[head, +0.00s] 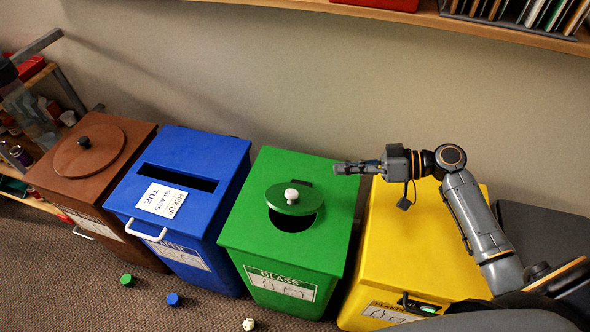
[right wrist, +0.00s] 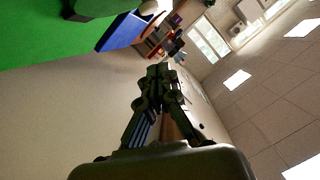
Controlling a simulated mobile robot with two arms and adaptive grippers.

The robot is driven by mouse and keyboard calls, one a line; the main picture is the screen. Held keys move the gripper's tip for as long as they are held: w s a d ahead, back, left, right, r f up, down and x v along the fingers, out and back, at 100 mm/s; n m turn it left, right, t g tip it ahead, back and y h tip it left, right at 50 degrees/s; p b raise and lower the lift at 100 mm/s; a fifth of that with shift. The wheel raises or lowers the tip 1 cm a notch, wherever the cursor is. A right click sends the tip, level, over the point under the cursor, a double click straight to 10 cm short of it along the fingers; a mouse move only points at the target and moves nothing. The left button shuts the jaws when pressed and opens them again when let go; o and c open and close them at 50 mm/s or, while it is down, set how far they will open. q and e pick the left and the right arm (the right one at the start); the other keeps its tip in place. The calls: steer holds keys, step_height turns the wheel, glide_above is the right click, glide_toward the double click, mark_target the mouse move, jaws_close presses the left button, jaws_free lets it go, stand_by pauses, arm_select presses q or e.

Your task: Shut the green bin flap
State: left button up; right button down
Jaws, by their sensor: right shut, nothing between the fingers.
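The green bin (head: 318,180) stands between the blue and yellow bins. Its round green flap (head: 282,205) with a white knob (head: 291,195) sits raised over the round hole (head: 294,221), and the dark opening shows along its near edge. My right gripper (head: 338,168) is shut and empty, above the bin's right far part, to the right of the flap and apart from it. In the right wrist view the shut fingers (right wrist: 162,72) point away, with the green bin top (right wrist: 40,32) at the upper left and part of the flap (right wrist: 95,7) at the top edge. My left gripper is out of view.
The blue bin (head: 225,155) with a slot and a paper note stands left, the brown bin (head: 125,131) farther left. The yellow bin (head: 405,255) is under my right arm. A wall is behind, a shelf (head: 420,14) above. Small coloured pieces lie on the floor in front.

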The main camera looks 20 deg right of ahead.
steer(key=p, duration=0.3)
glide_above(293, 207)
steer(key=w+d, duration=0.3)
step_height(293, 207, down, 5)
steer(key=shift+w+r, duration=0.1)
steer(key=shift+r, duration=0.05)
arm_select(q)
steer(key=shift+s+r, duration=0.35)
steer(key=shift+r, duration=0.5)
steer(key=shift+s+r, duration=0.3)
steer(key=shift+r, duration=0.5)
arm_select(e)
steer(key=shift+s+a+f+n, duration=0.1)
steer(key=shift+s+f+n, duration=0.2)
steer(key=shift+f, duration=0.4)
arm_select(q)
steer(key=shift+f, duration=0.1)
